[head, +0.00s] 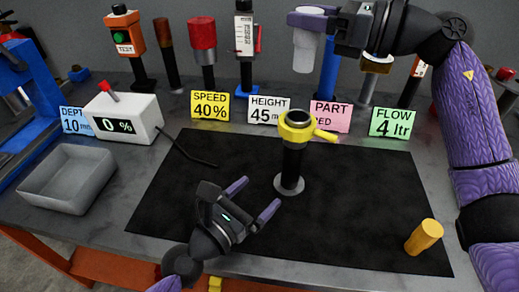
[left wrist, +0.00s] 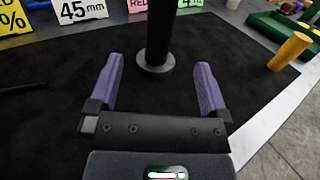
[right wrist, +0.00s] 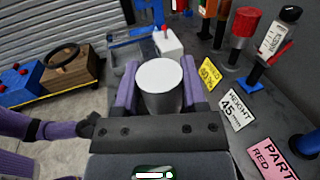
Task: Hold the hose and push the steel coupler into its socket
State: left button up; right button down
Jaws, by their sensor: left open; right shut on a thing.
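A pale grey cylinder, seemingly the steel coupler (head: 305,53), hangs upright from my right gripper (head: 310,20), which is shut on it high at the back. In the right wrist view the cylinder (right wrist: 160,85) sits between the purple fingers. A yellow ring with a side handle, perhaps the socket (head: 297,124), tops a black upright post, perhaps the hose (head: 291,165), on a round grey base. The cylinder is apart from the ring, above and behind it. My left gripper (head: 253,198) is open and empty, low in front of the post; the left wrist view shows the post (left wrist: 160,35) beyond its fingertips.
A black mat (head: 190,210) covers the table's middle, mostly clear. A yellow cylinder (head: 424,237) stands at its right front. A grey tray (head: 67,175) and a white display box (head: 125,118) are at the left. Signs and tools on stands line the back.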

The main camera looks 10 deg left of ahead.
aim_at(286, 166)
pick_arm(q)
jog(key=x, duration=1.1)
jog(key=shift+w+d, duration=0.3)
jog(key=shift+d, duration=0.05)
grip_shut()
